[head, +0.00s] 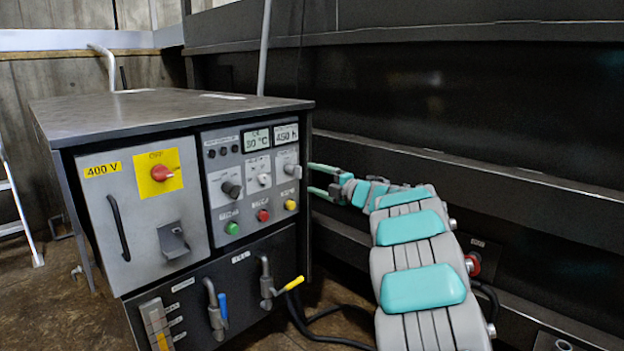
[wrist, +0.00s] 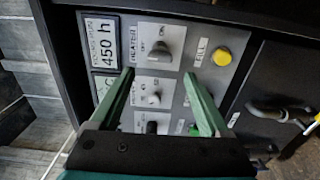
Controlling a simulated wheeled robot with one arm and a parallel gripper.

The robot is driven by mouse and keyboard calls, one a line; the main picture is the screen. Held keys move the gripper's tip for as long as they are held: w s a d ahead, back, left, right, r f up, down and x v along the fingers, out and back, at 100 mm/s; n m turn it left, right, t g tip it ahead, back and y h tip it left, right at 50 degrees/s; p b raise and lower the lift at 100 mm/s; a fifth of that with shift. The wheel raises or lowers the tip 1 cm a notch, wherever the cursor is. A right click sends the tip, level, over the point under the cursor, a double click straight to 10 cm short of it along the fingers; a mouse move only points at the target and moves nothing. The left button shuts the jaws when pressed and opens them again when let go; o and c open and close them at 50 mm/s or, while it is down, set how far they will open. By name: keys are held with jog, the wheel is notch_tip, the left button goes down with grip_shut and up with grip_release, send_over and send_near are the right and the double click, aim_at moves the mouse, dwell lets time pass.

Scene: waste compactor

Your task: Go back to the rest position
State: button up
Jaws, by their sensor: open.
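My gripper (head: 311,178) is open and empty, with two green fingers, at the right edge of the control cabinet (head: 150,103) in the head view. In the wrist view my gripper (wrist: 159,74) has its fingers spread over the control panel (wrist: 172,80), which appears turned sideways. Between and beyond the fingers are the heater knob (wrist: 158,50), a second knob (wrist: 153,96) and the yellow button (wrist: 222,56). The fingers grip nothing, and I cannot tell the exact gap to the panel. A finger partly covers the area near the green button (wrist: 194,130).
The cabinet front has a red rotary switch (head: 162,173), a red button (head: 263,215), and valves with a blue handle (head: 222,306) and a yellow handle (head: 293,284). A dark ribbed metal wall (head: 450,110) stands behind and right of my arm. A black cable (head: 325,338) lies on the floor.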

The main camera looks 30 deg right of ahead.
dwell(0.4)
jog(key=s+d+r+m+g+h+p, duration=0.1)
jog(key=s+d+r+m+h+p, duration=0.35)
jog(key=r+m+h, duration=0.5)
jog(key=s+a+f+m+g+h, duration=0.2)
jog(key=s+m+g+h, duration=0.15)
jog(key=s+m, duration=0.3)
jog(key=s+a+f+m+g+y+p, duration=0.1)
jog(key=s+a+f+g, duration=0.3)
jog(key=s+a, duration=0.5)
jog(key=s+a+f+m+g+y+p, duration=0.2)
jog(key=s+a+f+g, duration=0.3)
jog(key=s, duration=1.7)
jog(key=s+a+f+m+g+y+p, duration=0.2)
jog(key=s+a+f+g, duration=0.3)
jog(key=s+a, duration=1)
notch_tip(320, 180, down, 2)
jog(key=shift+s+f+m+y, duration=0.1)
jog(key=shift+s+m+y, duration=0.45)
jog(key=shift+y, duration=0.35)
jog(key=shift+w+d, duration=0.1)
